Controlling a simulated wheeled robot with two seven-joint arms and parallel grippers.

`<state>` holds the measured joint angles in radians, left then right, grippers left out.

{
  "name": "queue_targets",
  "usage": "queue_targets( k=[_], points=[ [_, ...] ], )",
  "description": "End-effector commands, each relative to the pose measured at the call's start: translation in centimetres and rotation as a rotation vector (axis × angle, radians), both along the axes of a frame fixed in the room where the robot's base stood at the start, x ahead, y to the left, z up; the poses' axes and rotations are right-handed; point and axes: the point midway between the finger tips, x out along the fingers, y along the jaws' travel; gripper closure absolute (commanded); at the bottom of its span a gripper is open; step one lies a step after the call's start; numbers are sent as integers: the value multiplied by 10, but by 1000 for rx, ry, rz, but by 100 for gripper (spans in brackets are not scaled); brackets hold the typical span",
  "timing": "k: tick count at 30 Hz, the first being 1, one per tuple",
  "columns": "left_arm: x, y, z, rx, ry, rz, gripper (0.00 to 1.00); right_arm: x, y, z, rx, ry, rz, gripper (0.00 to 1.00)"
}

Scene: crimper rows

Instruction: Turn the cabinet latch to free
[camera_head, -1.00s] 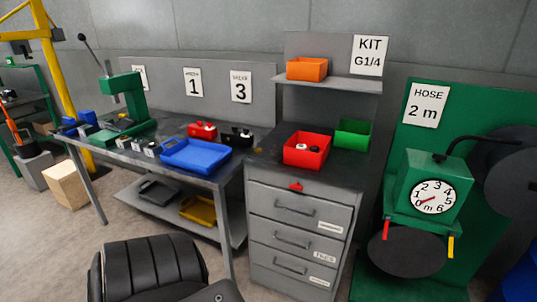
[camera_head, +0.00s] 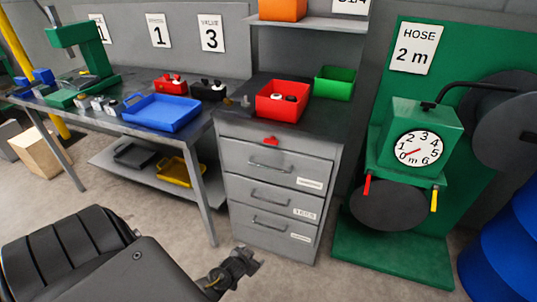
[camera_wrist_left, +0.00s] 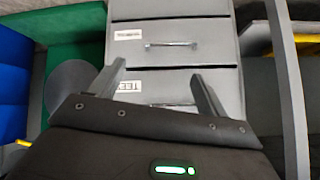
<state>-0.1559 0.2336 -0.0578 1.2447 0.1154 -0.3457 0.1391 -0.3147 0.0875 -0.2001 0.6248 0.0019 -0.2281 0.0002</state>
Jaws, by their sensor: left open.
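The red cabinet latch (camera_head: 271,140) is a small piece on the upper front edge of the grey drawer cabinet (camera_head: 228,190), above the top drawer. In the head view it looks roughly level, but it is too small to read its exact turn. My left gripper (camera_head: 243,263) is in front of the cabinet, low and well below the latch, touching nothing that I can see. In the left wrist view its two fingers (camera_wrist_left: 158,72) are apart and empty, with drawer fronts beyond them. The latch does not show in that view. My right gripper is not in view.
A red bin (camera_head: 283,112) and green bin (camera_head: 334,82) stand on the cabinet top. The workbench with a blue tray (camera_head: 162,112) is left, the hose stand (camera_head: 400,262) right. Floor in front is free.

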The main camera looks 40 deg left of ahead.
Motion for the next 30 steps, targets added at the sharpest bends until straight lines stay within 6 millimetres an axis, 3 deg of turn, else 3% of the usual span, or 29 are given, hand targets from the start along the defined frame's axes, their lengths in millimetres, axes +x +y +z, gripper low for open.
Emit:
queue_targets(
  k=[1,4,6,9,12,15,18,23,30],
  points=[
    [45,19,37,14,-126,27,24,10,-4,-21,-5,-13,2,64],
    [103,47,129,24,-345,78,24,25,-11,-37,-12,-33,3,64],
    [127,60,191,26,-481,103,24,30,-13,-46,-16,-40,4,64],
    [142,71,265,23,-638,126,24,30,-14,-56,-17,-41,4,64],
    [145,75,316,18,-741,135,24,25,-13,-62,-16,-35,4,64],
    [144,77,343,13,-798,141,24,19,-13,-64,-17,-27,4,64],
    [144,77,353,11,-816,142,24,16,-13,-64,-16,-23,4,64],
    [150,79,353,12,-815,141,24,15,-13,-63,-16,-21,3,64],
    [187,92,353,13,-813,141,24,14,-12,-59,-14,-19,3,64]
  ],
)
